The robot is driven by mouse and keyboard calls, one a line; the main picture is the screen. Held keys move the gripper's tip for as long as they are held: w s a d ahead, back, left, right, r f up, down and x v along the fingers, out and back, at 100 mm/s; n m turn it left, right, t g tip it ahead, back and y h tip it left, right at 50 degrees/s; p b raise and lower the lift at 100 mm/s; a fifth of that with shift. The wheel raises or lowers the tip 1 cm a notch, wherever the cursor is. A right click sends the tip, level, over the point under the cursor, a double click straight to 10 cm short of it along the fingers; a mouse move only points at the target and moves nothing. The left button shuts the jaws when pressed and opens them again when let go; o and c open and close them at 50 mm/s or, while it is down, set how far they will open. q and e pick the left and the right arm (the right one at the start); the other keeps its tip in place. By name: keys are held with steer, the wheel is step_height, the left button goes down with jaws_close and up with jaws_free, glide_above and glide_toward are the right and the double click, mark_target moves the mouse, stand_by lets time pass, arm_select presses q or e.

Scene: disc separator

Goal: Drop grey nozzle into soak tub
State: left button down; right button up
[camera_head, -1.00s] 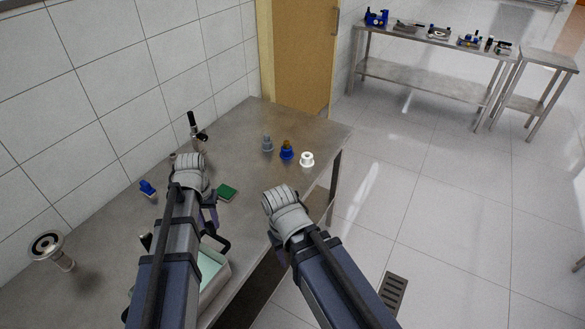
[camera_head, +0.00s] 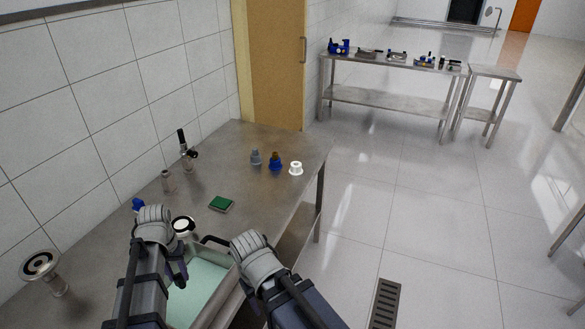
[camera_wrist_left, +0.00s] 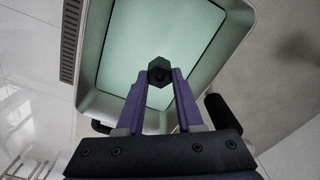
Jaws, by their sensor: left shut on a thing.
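The soak tub (camera_head: 208,270) is a pale metal tray with light green liquid, at the near edge of the steel table. It also fills much of the left wrist view (camera_wrist_left: 225,45). My left gripper (camera_head: 180,275) is over the tub. In the left wrist view its purple fingers (camera_wrist_left: 160,78) are shut on a dark grey hexagonal part with a hole, taken to be the grey nozzle (camera_wrist_left: 159,70). The part is seen end-on above the green liquid; its height cannot be told. My right arm is at the tub's right side, its fingers hidden.
A grey fitting (camera_head: 256,157), a blue fitting (camera_head: 275,162) and a white fitting (camera_head: 296,168) stand at the table's far end. A green pad (camera_head: 221,204) and a white-and-black round piece (camera_head: 183,226) lie nearer. A flanged metal part (camera_head: 42,266) stands left. Mid-table is mostly clear.

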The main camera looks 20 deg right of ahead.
mark_target(178, 276)
arm_select(q)
step_height(178, 276, up, 7)
steer(key=p, duration=0.6)
steer(key=shift+f+p, duration=0.15)
steer(key=shift+p, duration=0.2)
step_height(178, 276, down, 6)
steer(key=b, duration=0.6)
steer(key=shift+f, duration=0.25)
steer(key=shift+c, duration=2.3)
jaws_free()
steer(key=shift+r, duration=0.15)
step_height(178, 276, up, 8)
steer(key=p, duration=0.7)
steer(key=shift+p, duration=0.3)
steer(key=shift+f, duration=0.2)
